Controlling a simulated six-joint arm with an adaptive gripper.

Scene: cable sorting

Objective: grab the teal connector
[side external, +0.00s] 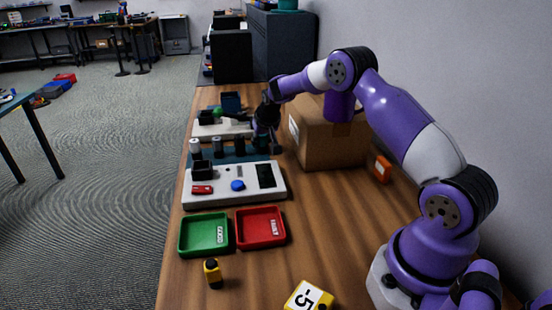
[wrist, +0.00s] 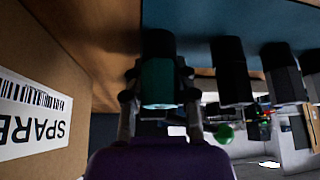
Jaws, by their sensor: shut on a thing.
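The teal connector (wrist: 158,82) sits between the two fingers of my gripper (wrist: 158,72) in the wrist view, with a dark part at its upper end. My gripper is shut on it. In the side external view my gripper (side external: 265,128) is at the right end of a row of connectors on a blue-teal strip (side external: 228,156); the teal connector is not clear there. I cannot tell whether it is still touching the strip. Other dark connectors (wrist: 231,72) stand beside it in the wrist view.
A cardboard box (side external: 328,140) stands close to the right of my gripper; its label shows in the wrist view. A white panel (side external: 220,187) with a blue button lies nearer. Green (side external: 204,254) and red (side external: 282,243) trays lie in front.

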